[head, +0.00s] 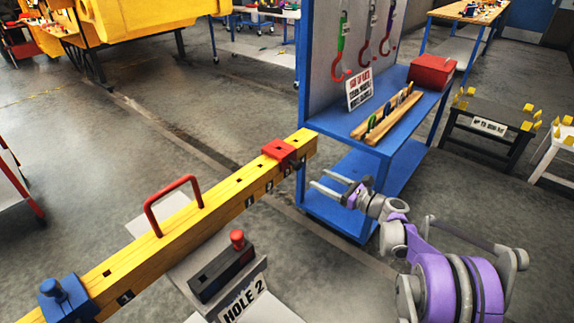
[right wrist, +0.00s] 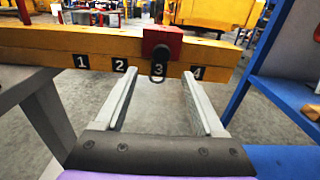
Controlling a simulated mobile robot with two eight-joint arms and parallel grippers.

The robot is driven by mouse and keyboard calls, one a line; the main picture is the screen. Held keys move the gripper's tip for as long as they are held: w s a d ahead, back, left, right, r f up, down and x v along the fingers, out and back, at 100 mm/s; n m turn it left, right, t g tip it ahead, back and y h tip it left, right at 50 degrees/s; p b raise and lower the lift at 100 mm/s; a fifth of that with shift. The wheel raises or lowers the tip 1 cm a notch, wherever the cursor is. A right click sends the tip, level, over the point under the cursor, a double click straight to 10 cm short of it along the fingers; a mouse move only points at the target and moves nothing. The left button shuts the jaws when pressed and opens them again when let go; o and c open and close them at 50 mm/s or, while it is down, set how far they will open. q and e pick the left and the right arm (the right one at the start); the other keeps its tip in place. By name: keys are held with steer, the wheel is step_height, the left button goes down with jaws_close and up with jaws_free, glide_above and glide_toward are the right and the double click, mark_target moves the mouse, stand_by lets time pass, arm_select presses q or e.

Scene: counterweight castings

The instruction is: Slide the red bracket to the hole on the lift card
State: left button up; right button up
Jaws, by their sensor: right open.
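The red bracket (head: 281,149) sits around the yellow beam (head: 222,202) near its far end. The card (head: 243,303) reads "HOLE 2". My right gripper (head: 319,180) is open and empty, to the right of the beam. In the wrist view its fingers point at the beam, one on each side of the bracket, apart from it. My left gripper is not in view.
A red handle (head: 174,203) stands on the beam, and a blue clamp (head: 64,298) sits at its near end. A dark block with a red knob (head: 237,239) lies behind the card. A blue shelf unit (head: 352,187) stands just past my right gripper.

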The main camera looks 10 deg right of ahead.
mark_target(300, 167)
steer(key=x, duration=1)
steer(key=shift+w+a+r, duration=0.1)
steer(key=shift+w+r, duration=0.05)
steer(key=shift+w, duration=0.2)
jaws_close()
stand_by(1.0)
